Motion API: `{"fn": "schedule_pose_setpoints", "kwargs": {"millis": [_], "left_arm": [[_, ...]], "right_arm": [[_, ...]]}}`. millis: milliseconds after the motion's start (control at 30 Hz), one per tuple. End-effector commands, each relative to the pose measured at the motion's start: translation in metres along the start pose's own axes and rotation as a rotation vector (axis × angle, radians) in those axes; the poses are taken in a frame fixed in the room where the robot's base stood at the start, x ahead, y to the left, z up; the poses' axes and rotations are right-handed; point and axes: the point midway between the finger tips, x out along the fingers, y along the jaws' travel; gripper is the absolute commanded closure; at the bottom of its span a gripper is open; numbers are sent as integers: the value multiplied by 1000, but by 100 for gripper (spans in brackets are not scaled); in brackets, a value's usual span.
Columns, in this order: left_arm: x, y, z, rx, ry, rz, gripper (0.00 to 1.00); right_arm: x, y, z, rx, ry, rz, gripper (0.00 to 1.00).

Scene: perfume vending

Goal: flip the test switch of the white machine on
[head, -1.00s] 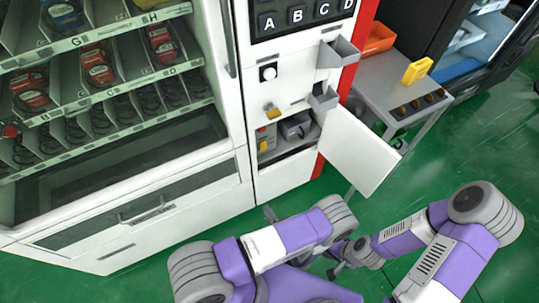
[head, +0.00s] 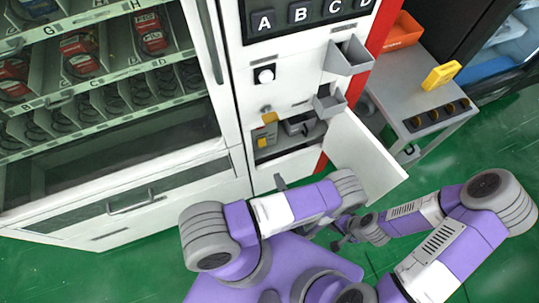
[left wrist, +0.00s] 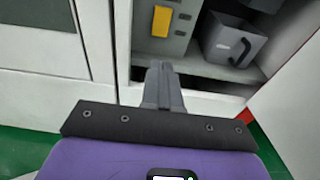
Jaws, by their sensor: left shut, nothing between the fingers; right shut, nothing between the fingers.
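The white machine (head: 228,75) fills the left and middle of the head view. Its small lower compartment is open, with the white door (head: 362,160) swung out to the right. Inside, at the left, is a grey control unit with a yellow part (head: 262,142), seen closer in the left wrist view (left wrist: 162,21). I cannot tell which piece is the test switch. My left gripper (head: 280,182) is shut and empty, below and in front of the compartment; its fingers (left wrist: 161,75) point toward the opening. My right gripper (head: 338,242) is shut and lower right, away from the machine.
A grey box with a handle (left wrist: 233,40) sits right of the control unit. Two grey trays (head: 348,56) stick out above the compartment. A grey side table (head: 400,85) with an orange bin (head: 402,30) and a yellow block (head: 441,75) stands to the right. Green floor is clear around.

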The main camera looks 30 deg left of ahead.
Motion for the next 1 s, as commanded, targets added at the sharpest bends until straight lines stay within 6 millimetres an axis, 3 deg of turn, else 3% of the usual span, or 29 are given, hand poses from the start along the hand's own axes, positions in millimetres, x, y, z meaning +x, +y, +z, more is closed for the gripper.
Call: {"fn": "schedule_pose_setpoints", "kwargs": {"millis": [167,600,800,1000], "left_arm": [[21,1,0,-1,-2,4,100],[111,1,-2,-2,-1,4,100],[133,0,0,-2,-2,3,100],[139,0,0,-1,0,1,100]], "right_arm": [[4,1,0,0,1,0,100],[20,7,-1,0,1,0,100],[25,9,-1,0,1,0,100],[25,9,-1,0,1,0,100]]}}
